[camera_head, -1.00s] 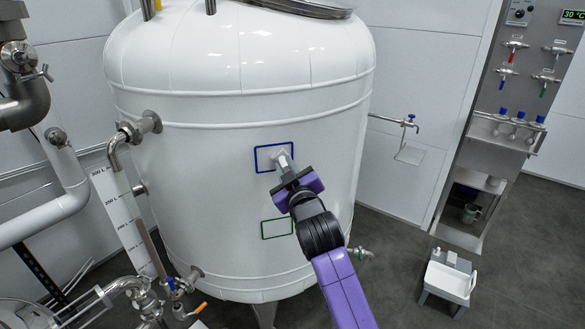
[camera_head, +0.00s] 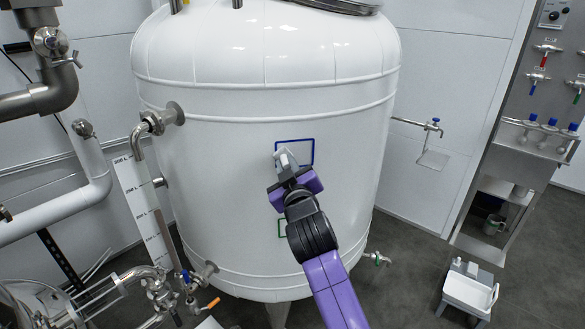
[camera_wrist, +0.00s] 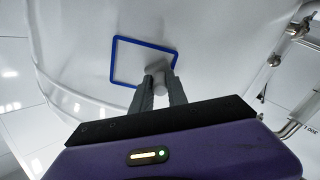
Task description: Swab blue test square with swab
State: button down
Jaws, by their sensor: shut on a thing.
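The blue test square (camera_head: 309,141) is an outline on the curved front of the white tank (camera_head: 340,95). My gripper (camera_head: 286,161) is at the square's left lower part and covers some of its outline. In the wrist view, my gripper (camera_wrist: 158,88) is shut on the swab (camera_wrist: 156,67), a small pale grey-white head between the two grey fingers. The swab's head shows at the lower right part of the blue outline (camera_wrist: 116,60), near its edge. Whether it touches the tank wall I cannot tell. In the head view, the pale swab (camera_head: 284,153) shows just beyond the fingers.
Pipes and valves (camera_head: 148,128) stand at the left. A steel rack with blue-capped bottles (camera_head: 532,122) is at the right.

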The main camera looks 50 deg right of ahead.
jog(key=shift+w+a, duration=0.45)
jog(key=shift+a, duration=0.1)
jog(key=v, duration=0.6)
jog(key=shift+s, duration=0.1)
dwell(0.3)
jog(key=v, duration=0.2)
jog(key=shift+s+a, duration=0.2)
jog(key=shift+s, duration=0.15)
dwell(0.5)
